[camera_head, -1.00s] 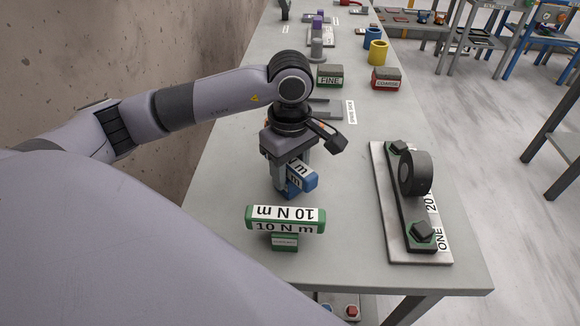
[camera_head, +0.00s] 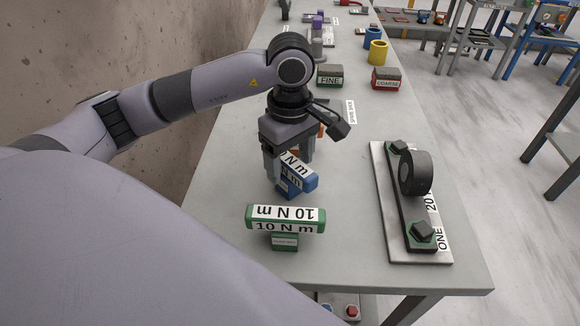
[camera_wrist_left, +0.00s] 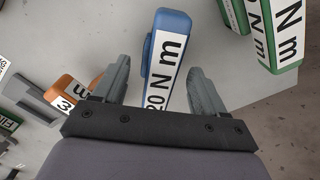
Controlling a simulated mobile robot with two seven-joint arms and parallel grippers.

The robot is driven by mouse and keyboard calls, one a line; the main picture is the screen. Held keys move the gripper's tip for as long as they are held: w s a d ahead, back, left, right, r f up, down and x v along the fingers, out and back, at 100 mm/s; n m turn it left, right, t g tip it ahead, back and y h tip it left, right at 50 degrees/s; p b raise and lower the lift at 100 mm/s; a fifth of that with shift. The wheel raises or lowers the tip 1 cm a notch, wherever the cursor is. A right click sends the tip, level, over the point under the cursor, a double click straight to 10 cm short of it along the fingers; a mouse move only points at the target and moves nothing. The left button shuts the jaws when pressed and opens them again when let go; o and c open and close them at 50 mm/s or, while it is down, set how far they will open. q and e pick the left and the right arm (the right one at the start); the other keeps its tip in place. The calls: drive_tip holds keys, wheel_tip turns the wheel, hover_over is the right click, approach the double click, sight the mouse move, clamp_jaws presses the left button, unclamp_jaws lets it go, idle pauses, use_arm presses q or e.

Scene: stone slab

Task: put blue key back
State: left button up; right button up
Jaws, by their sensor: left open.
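The blue key (camera_head: 300,178), with a white "N m" label, stands on the bench behind the green key. It also shows in the left wrist view (camera_wrist_left: 168,50), where its label reads "20 N m". My left gripper (camera_head: 288,172) is open and points down over it. In the left wrist view the blue key lies between the two spread fingers (camera_wrist_left: 160,85), with a gap on either side. The gripper hides part of the key in the head view. My right gripper is not in view.
A green "10 N m" key (camera_head: 286,219) stands just in front. A plate (camera_head: 384,190) with a black wheel and green blocks lies to the right. FINE (camera_head: 329,77) and COARSE (camera_head: 386,79) blocks are farther back. An orange piece (camera_wrist_left: 70,93) is near the left finger.

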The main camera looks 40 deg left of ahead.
use_arm(q)
wheel_tip(320, 180, up, 10)
drive_tip(key=shift+f, duration=0.25)
idle(0.6)
